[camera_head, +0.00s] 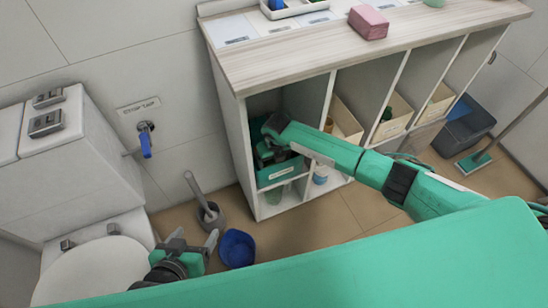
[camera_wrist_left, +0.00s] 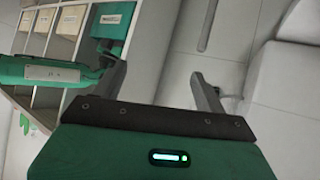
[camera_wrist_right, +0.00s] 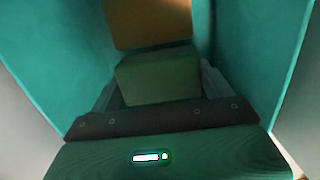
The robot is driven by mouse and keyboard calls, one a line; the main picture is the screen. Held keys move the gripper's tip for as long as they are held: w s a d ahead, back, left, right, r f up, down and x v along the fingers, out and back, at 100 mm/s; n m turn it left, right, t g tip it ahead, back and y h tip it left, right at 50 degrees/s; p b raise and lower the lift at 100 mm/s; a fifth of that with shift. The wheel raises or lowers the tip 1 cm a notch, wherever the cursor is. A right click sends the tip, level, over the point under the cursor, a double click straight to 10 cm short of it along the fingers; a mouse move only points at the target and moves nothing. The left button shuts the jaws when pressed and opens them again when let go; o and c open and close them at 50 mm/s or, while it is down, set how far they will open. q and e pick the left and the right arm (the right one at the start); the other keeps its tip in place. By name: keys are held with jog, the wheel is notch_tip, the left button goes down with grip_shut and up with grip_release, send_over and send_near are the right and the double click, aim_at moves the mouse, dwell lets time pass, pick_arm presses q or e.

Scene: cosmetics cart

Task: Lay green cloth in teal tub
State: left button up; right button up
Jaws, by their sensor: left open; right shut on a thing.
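The teal tub (camera_head: 281,171) sits in the upper left compartment of the shelf unit; its labelled front also shows in the left wrist view (camera_wrist_left: 112,20). My right gripper (camera_head: 267,152) reaches into the tub. In the right wrist view, teal walls stand on both sides of my right gripper (camera_wrist_right: 160,88), which is shut on a folded green cloth (camera_wrist_right: 158,75). I cannot tell whether the cloth touches the tub floor. My left gripper (camera_head: 197,240) is open and empty, low in front of the toilet; it also shows in the left wrist view (camera_wrist_left: 152,72).
An orange-brown thing (camera_wrist_right: 148,22) lies beyond the cloth. A pink block (camera_head: 368,22) and a white tray (camera_head: 294,8) stand on the shelf top. A blue bowl (camera_head: 237,248) and a toilet brush holder (camera_head: 210,214) stand on the floor near my left gripper.

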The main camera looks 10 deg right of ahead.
jog(key=shift+f, duration=0.25)
jog(key=o, duration=1)
jog(key=shift+c, duration=0.2)
pick_arm(q)
jog(key=shift+s+d+f+t, duration=0.1)
jog(key=shift+s+d+t, duration=0.05)
jog(key=shift+d+t, duration=0.2)
pick_arm(e)
jog(key=shift+r, duration=0.15)
jog(key=shift+r+p, duration=0.3)
jog(key=shift+r, duration=0.1)
pick_arm(q)
jog(key=s+a+g+y+p, duration=0.2)
jog(key=a+g, duration=0.2)
jog(key=a, duration=0.2)
jog(key=shift+s+r, duration=0.4)
pick_arm(e)
notch_tip(320, 180, up, 12)
jog(key=s, duration=0.1)
jog(key=shift+s+d, duration=0.15)
jog(key=shift+s, duration=0.05)
pick_arm(q)
jog(key=shift+a, duration=0.1)
